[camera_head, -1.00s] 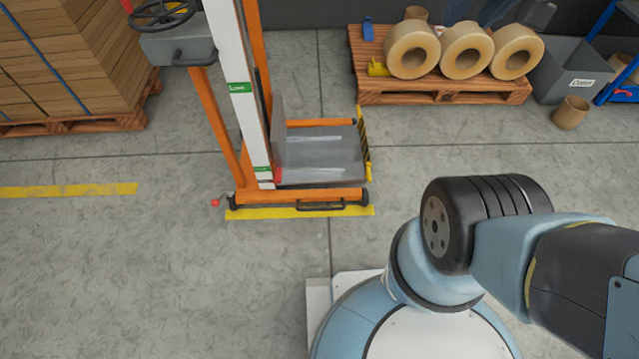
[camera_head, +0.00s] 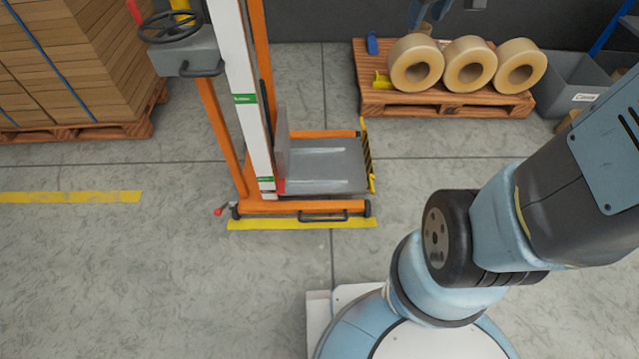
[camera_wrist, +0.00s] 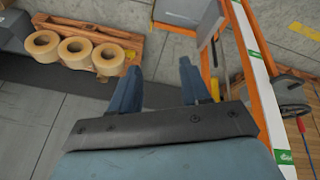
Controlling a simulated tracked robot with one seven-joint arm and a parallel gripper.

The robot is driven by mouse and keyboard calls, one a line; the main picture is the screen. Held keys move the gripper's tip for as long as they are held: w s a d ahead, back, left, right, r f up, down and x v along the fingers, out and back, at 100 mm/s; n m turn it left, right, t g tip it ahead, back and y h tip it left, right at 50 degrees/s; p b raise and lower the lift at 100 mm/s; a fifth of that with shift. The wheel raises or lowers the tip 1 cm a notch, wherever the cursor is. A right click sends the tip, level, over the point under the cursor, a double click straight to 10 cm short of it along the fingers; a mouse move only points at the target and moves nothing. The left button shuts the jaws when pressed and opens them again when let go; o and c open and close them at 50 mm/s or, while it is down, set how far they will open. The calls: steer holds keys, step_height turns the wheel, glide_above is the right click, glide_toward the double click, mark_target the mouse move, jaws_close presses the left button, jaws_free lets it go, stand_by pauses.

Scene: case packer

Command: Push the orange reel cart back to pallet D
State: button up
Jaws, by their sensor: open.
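The orange reel cart (camera_head: 300,207) stands upright left of centre in the head view, with a white mast, a grey platform and a handwheel at upper left. Its front edge is beside a yellow floor line. In the wrist view the cart (camera_wrist: 258,65) is on the right. My gripper (camera_wrist: 158,85) is open, with nothing between its fingers, and appears apart from the cart. Part of my gripper (camera_head: 430,10) shows at the top edge of the head view. No letter D is legible on any pallet.
A wooden pallet (camera_head: 450,104) with three tan reels is at the back right, a grey bin (camera_head: 562,85) beside it. Another pallet (camera_head: 80,135) holds stacked cartons at the left. Open floor is in front of the cart and at left.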

steer(key=w+a+f+n+g, duration=0.1)
steer(key=w+f+n, duration=0.1)
steer(key=w+f, duration=0.55)
steer(key=w+f+n+y, duration=0.1)
steer(key=w+f+n, duration=0.3)
steer(key=f, duration=0.7)
steer(key=w+a+f+n+g, duration=0.1)
steer(key=w+f, duration=0.7)
steer(key=f, duration=0.1)
steer(key=n+y, duration=0.4)
steer(key=n, duration=0.3)
glide_toward(321, 220)
steer(key=x, duration=0.8)
steer(key=shift+a+f, duration=0.1)
steer(key=shift+f, duration=0.2)
jaws_close()
